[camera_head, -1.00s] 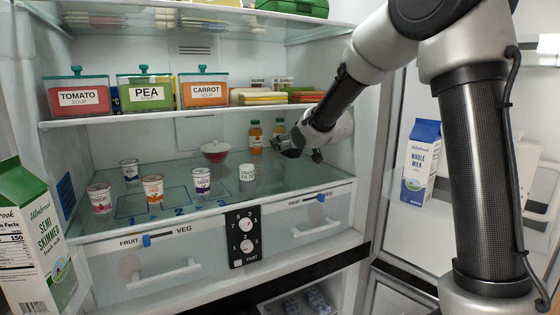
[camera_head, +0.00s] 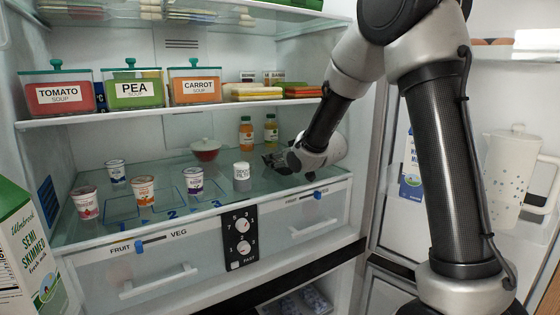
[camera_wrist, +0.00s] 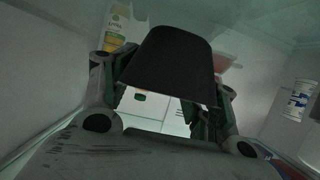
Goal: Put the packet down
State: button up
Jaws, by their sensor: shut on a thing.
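My gripper (camera_head: 274,161) is inside the fridge, low over the right part of the lower glass shelf (camera_head: 150,211). In the wrist view, a dark, flat-sided packet (camera_wrist: 171,62) fills the space between the two fingers, and my gripper is shut on it. The packet's label is not readable, as the side facing me is in shadow. In the head view the packet is hidden or too dark to pick out from the fingers. I cannot tell whether it touches the shelf.
A white tub (camera_head: 242,177) stands just left of my gripper. Soup boxes (camera_head: 132,90) line the shelf above.

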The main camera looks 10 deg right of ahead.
jog(key=o, duration=1.5)
jog(key=shift+f, duration=0.1)
jog(key=shift+o, duration=0.2)
jog(key=shift+s+r, duration=0.15)
jog(key=shift+r, duration=0.05)
jog(key=v, duration=1.1)
jog(key=shift+s+r, duration=0.1)
jog(key=shift+s, duration=0.25)
jog(key=shift+d, duration=0.1)
